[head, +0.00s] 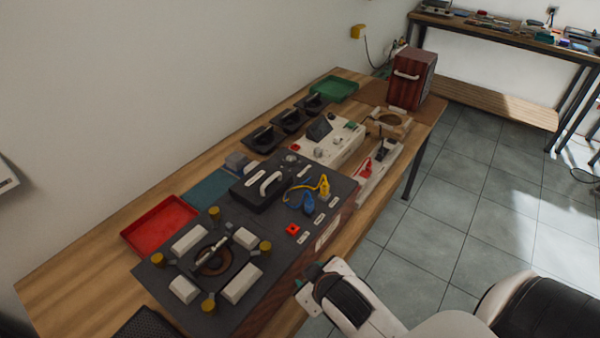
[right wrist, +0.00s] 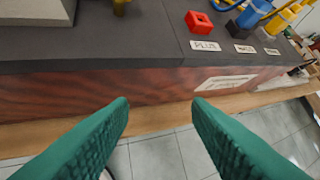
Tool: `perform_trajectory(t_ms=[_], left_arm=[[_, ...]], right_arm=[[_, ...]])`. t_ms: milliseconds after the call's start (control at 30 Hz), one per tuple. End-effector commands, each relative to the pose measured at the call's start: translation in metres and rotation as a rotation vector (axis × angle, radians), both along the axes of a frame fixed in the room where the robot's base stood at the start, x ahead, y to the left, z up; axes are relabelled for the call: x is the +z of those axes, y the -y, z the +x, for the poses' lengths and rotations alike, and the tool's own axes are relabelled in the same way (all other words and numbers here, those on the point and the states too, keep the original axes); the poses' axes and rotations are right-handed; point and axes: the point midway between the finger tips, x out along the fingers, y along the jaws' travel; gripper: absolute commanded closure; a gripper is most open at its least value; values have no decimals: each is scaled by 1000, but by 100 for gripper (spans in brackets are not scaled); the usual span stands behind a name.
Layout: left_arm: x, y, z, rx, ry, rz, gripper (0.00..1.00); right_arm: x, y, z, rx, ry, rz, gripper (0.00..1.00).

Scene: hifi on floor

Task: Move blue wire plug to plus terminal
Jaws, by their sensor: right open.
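The blue wire plug (head: 308,204) stands on the dark top of the hi-fi panel, with the yellow plug (head: 324,188) just beyond it. Both have looping wires. The red plus terminal (head: 293,230) is empty, on the near side of the blue plug. In the right wrist view, the red terminal (right wrist: 199,22) sits behind its PLUS label (right wrist: 205,45), and the blue plug (right wrist: 252,14) is to its right, partly cut off by the top edge. My right gripper (right wrist: 160,106) is open and empty, in front of the panel's wooden side and apart from the plugs. My left gripper is out of view.
The black box with a white handle (head: 265,185) stands beside the plugs. White blocks and brass posts surround a ring (head: 212,258) on the panel's near part. A red tray (head: 160,224) lies to the left. Open floor (head: 460,220) is on the right.

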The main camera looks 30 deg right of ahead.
Motion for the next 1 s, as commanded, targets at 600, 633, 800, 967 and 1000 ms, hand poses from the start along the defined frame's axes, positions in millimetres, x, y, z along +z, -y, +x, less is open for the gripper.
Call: perform_trajectory(t_ms=[600, 633, 800, 967, 1000], left_arm=[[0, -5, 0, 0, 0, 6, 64], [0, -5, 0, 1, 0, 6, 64], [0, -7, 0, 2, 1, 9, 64], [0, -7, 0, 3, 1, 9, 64], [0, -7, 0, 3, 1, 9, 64]], right_arm=[[217, -68, 151, 543, 1139, -572, 55], [227, -79, 152, 607, 1203, -620, 55], [251, -138, 144, 1038, 1489, -891, 55], [223, -166, 135, 1542, 1572, -1141, 55], [211, -166, 135, 1678, 1557, -1197, 55]])
